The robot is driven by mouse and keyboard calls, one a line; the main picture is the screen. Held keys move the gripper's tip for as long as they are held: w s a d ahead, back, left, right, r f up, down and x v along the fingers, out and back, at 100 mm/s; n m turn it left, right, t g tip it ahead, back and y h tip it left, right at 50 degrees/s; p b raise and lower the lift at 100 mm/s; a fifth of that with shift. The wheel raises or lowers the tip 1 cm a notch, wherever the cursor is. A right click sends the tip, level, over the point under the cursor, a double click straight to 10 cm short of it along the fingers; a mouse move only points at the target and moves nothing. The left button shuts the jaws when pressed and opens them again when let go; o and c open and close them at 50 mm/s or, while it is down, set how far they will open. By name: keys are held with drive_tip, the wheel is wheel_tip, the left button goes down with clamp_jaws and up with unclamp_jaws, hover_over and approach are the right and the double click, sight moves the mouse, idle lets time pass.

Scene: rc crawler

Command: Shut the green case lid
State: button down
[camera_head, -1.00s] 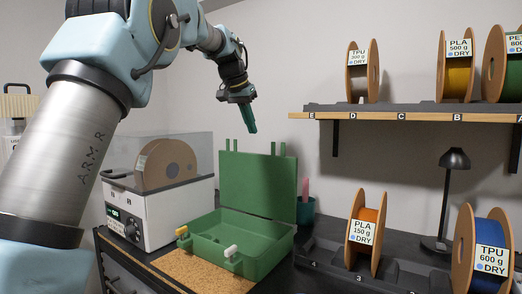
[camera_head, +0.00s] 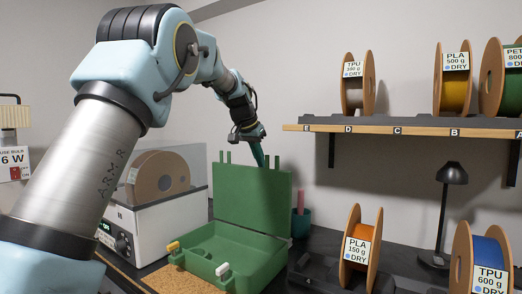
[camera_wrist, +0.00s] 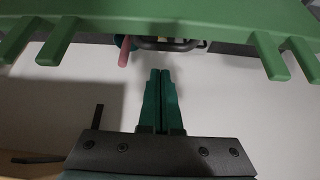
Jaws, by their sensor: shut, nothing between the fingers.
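The green case (camera_head: 235,262) sits open on the bench, its base empty apart from moulded recesses. Its green lid (camera_head: 252,195) stands about upright at the back, with latch prongs along the top edge. A yellow latch and a white latch show on the base's front. My gripper (camera_head: 262,160) is shut and empty, at the lid's top edge and apparently behind it. In the wrist view the lid's edge with its prongs (camera_wrist: 262,55) spans the top, and my shut green fingers (camera_wrist: 161,75) point toward it. Whether they touch the lid I cannot tell.
A spool dryer (camera_head: 150,215) stands left of the case. A cup with a pink item (camera_head: 300,215) is right behind the case. A spool shelf (camera_head: 400,128) is on the right wall; spools and a black lamp (camera_head: 450,180) stand below it.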

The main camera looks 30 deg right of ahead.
drive_tip(key=shift+s+a+f, duration=0.3)
drive_tip(key=shift+s+a, duration=0.15)
drive_tip(key=shift+a, duration=0.35)
drive_tip(key=shift+a+f, duration=0.1)
drive_tip(key=shift+a, duration=0.05)
